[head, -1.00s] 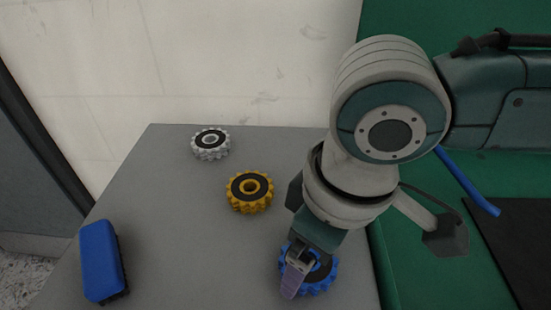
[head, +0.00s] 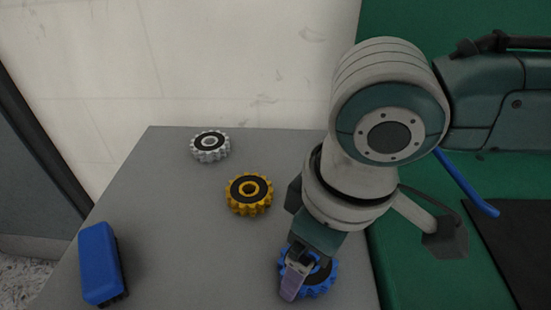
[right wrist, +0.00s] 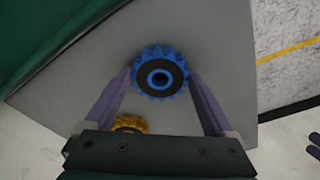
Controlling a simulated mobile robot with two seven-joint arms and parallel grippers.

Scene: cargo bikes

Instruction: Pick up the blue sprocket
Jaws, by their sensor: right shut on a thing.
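The blue sprocket (head: 322,279) lies on the grey table (head: 200,235) near its front right. It has a black face and a central hole. My right gripper (head: 293,285) reaches down over it and partly hides it in the head view. In the right wrist view the blue sprocket (right wrist: 160,93) sits between the two purple fingers of my right gripper (right wrist: 160,82), which are shut on its sides. The sprocket appears flat at table level.
A yellow sprocket (head: 249,194) and a white sprocket (head: 210,146) lie farther back on the table. A blue brush-like block (head: 100,263) is at the left. A green surface (head: 400,265) borders the table on the right.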

